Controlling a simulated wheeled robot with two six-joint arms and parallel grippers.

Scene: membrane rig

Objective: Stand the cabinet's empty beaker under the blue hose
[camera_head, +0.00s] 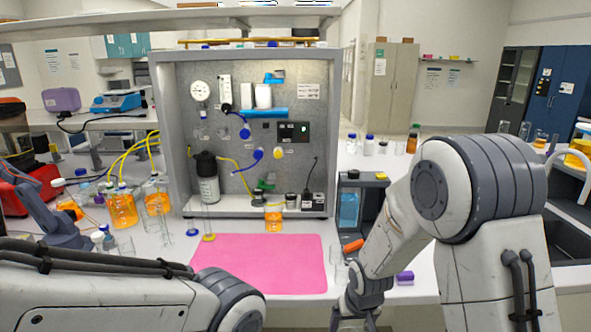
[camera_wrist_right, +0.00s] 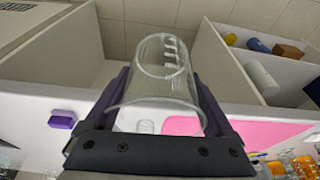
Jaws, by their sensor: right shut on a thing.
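My right gripper (camera_wrist_right: 155,115) is shut on a clear, empty glass beaker (camera_wrist_right: 160,75), seen between its fingers with white markings on its wall. In the head view my right wrist is low at the bottom edge, and the beaker cannot be made out clearly there. A blue hose (camera_head: 247,166) hangs from a blue fitting on the rig's grey panel (camera_head: 180,110). A beaker with orange liquid (camera_head: 273,219) stands at the rig's front foot. My left arm crosses the bottom left of the head view; its gripper is out of view.
A pink mat (camera_head: 262,264) lies clear in front of the rig. Orange bottles (camera_head: 122,208) with yellow hoses are further left. A purple object (camera_head: 404,278) lies near my right arm.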

